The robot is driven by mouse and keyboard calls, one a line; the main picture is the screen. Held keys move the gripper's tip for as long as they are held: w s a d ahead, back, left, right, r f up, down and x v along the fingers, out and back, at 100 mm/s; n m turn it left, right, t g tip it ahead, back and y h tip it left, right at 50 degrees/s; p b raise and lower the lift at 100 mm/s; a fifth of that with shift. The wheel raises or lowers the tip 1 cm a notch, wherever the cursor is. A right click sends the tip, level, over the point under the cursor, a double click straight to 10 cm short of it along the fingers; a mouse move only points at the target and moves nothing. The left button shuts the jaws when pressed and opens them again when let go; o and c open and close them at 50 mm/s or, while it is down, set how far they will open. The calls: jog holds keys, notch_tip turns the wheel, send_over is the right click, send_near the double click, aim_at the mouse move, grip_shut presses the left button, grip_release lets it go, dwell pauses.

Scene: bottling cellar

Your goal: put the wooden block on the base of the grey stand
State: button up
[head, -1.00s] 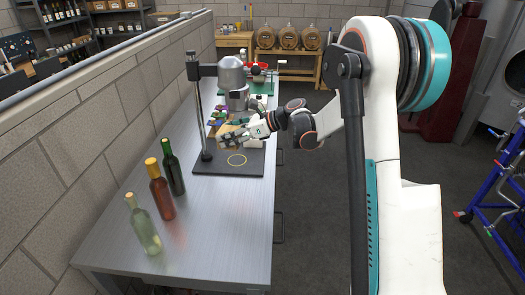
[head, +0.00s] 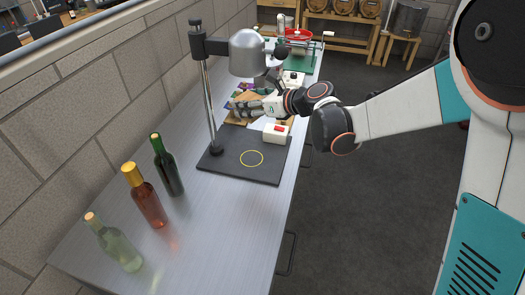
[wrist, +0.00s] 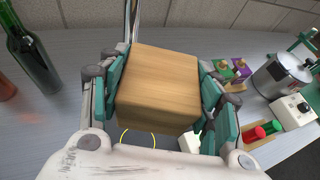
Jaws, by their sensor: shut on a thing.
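The wooden block (wrist: 158,82) is pale brown and fills the middle of the wrist view. My gripper (wrist: 160,92) is shut on it, one finger pad on each side. The grey stand has a dark flat base (head: 235,172), an upright pole and a rounded grey head (head: 248,52) above. A yellow ring (head: 252,158) is marked on the base; part of it (wrist: 138,132) shows below the block in the wrist view.
A small white box with a red top (head: 276,136) is by the base's back right edge. A green bottle (head: 167,165), an amber bottle (head: 145,198) and a clear bottle (head: 115,243) stand at front left. A metal pot (wrist: 280,78) stands right in the wrist view.

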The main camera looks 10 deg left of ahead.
notch_tip(320, 180, down, 19)
jog(key=b, duration=0.6)
jog(key=shift+f+b, duration=0.2)
jog(key=shift+b, duration=0.1)
jog(key=o, duration=1.2)
jog(key=shift+c, duration=0.2)
jog(key=shift+r, duration=0.1)
jog(key=shift+r+p, duration=0.15)
jog(key=shift+p, duration=0.15)
jog(key=p+v, duration=0.2)
jog(key=v, duration=1)
jog(key=shift+p, duration=0.4)
